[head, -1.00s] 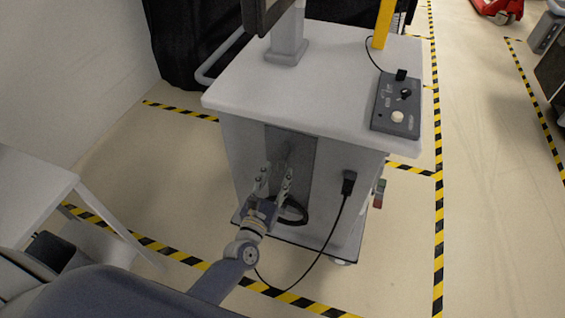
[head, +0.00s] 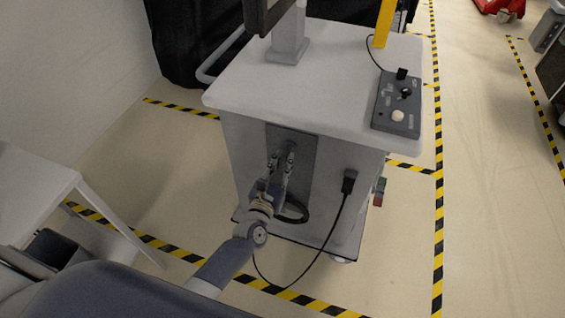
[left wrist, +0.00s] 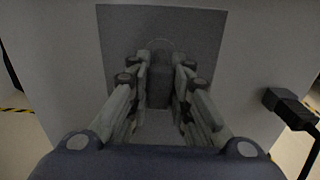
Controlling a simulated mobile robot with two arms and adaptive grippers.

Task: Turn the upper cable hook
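The upper cable hook (left wrist: 160,78) is a dark block on the dark grey panel (left wrist: 203,28) of the cart's side, in the middle of the left wrist view. Any small gap is too dim to make out. My right gripper is not in view.
The white-topped cart (head: 235,95) carries a grey control box (head: 397,120). A black plug (head: 349,180) sits right of the panel; its cable droops to the floor. A pale table (head: 35,185) stands at the left. Yellow-black tape (head: 438,225) marks open floor at the right.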

